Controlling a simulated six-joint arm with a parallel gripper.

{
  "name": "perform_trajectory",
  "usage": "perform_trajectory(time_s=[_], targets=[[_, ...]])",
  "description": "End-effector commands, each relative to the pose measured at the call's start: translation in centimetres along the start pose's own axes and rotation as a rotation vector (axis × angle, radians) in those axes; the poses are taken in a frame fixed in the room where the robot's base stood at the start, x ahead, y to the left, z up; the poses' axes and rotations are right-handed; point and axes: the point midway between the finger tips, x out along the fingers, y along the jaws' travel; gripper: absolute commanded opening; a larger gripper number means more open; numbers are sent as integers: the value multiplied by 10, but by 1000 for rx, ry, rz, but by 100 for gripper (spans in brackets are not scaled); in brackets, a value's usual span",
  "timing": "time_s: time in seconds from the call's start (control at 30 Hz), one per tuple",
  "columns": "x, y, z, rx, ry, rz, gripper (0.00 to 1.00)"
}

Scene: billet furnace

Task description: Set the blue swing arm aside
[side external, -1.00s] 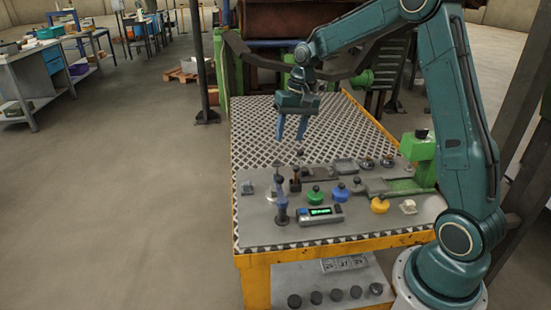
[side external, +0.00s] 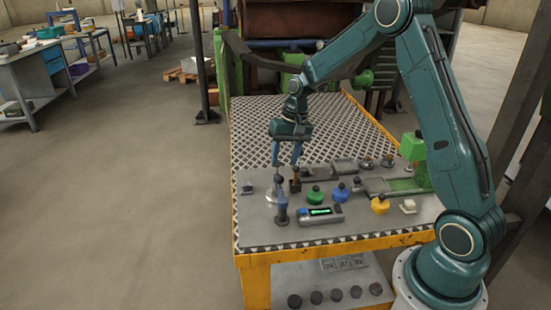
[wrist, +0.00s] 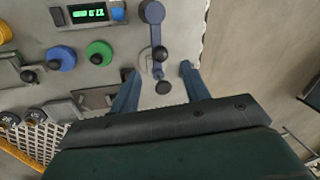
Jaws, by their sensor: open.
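The blue swing arm (side external: 281,203) is at the near left of the grey panel. In the wrist view the blue swing arm (wrist: 156,32) runs from a round blue pivot to a black knob (wrist: 160,53). My gripper (side external: 286,165) is open above the panel, just behind the swing arm in the side view. In the wrist view the fingertips (wrist: 158,71) are spread either side of the line of the arm, with the black knob just ahead between them. I see no contact with it.
A display box (side external: 320,215) stands right of the swing arm. Green (side external: 315,197), blue (side external: 340,193) and yellow (side external: 380,205) knobs stand further right. A brown-based lever (side external: 296,182) is close to the right finger. The perforated tabletop (side external: 270,125) behind is clear.

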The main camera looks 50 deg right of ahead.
Motion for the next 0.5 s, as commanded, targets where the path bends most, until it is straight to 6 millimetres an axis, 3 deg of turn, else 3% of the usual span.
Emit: perform_trajectory(time_s=[0.2, 0.5], targets=[[34, 0, 1, -1, -4, 1, 46], [60, 0, 0, -1, -2, 1, 46]])
